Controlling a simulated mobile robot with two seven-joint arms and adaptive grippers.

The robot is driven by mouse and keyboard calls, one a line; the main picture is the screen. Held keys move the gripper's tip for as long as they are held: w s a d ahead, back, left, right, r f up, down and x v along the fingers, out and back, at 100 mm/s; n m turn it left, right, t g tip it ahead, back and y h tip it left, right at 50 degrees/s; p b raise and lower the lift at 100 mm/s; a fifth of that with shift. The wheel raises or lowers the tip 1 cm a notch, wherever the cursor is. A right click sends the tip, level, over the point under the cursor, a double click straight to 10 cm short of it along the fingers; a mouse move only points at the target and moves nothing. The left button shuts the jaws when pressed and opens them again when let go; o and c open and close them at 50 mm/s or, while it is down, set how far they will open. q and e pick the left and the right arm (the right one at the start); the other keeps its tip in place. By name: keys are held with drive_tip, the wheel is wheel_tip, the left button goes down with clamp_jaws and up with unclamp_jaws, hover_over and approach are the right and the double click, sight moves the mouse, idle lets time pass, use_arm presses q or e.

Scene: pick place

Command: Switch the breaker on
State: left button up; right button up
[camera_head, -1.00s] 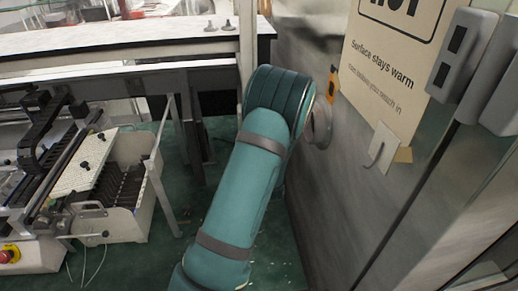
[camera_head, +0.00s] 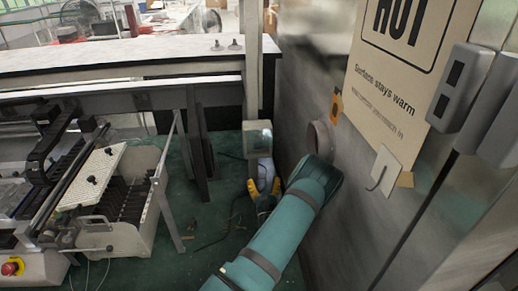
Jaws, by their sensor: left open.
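A small grey box (camera_head: 258,138) with a pale face is at the post in the middle of the view; it may be the breaker, but its switch is too small to make out. The gripper's base is partly hidden by my arm. My right gripper is out of view.
A metal wall with a round flange (camera_head: 321,137) and a HOT warning sign (camera_head: 410,65) stands close on the right, with grey housings (camera_head: 460,88) beside it. A machine with a white perforated plate (camera_head: 92,176) is at left.

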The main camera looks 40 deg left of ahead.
use_arm(q)
drive_tip(key=x, duration=1.3)
drive_tip(key=shift+a, duration=0.3)
drive_tip(key=shift+w+r, duration=0.1)
